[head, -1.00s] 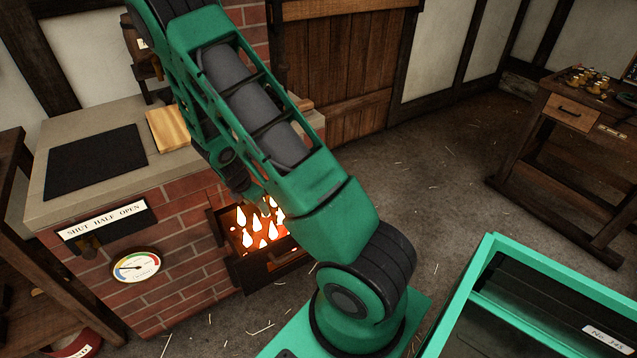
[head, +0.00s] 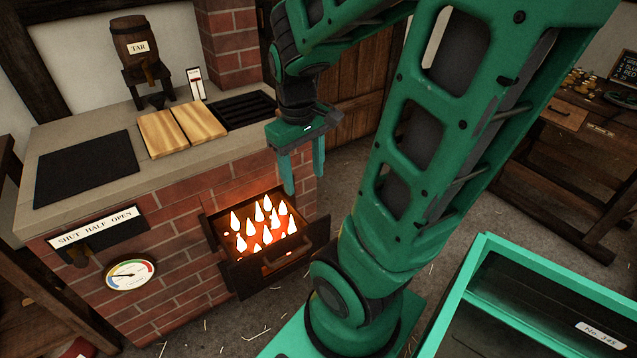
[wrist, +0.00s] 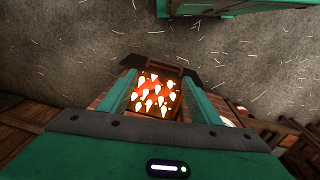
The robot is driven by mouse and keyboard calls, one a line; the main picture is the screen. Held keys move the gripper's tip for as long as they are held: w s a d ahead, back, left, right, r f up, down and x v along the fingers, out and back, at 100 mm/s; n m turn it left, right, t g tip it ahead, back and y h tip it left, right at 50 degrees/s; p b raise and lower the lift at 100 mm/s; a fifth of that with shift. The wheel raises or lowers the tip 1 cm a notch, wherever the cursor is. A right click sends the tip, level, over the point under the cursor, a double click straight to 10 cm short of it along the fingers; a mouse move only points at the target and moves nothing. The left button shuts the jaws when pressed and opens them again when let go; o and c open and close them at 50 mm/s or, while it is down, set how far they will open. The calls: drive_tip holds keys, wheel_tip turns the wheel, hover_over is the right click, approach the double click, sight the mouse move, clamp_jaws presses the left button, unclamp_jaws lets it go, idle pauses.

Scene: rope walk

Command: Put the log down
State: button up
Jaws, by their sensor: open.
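My gripper (head: 304,182) hangs pointing down above the right end of the open fire drawer in the head view, with its two fingers apart. Nothing is held between the fingers. In the wrist view my gripper (wrist: 159,78) has its fingers on either side of the view of the drawer. The fire drawer (head: 262,278) stands pulled out of the brick stove and is full of flames (head: 262,222). The flames also show in the wrist view (wrist: 155,95). I cannot make out a log in either view; flames cover the drawer's floor.
The brick stove (head: 190,262) has a stone top with a dark plate (head: 90,165), two wooden boards (head: 182,130) and a tar barrel (head: 137,50). A teal-rimmed bin (head: 540,258) stands at the lower right. A workbench stands at the right.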

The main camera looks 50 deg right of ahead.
drive_tip(key=s+a+r+m+y, duration=0.1)
drive_tip(key=s+a+r+m, duration=0.1)
drive_tip(key=s+m, duration=0.2)
drive_tip(key=s, duration=0.3)
drive_tip(key=shift+s+a+r+m, duration=0.3)
drive_tip(key=shift+a+r, duration=0.05)
drive_tip(key=shift+w+f, duration=0.25)
drive_tip(key=shift+w, duration=0.35)
drive_tip(key=shift+c, duration=0.5)
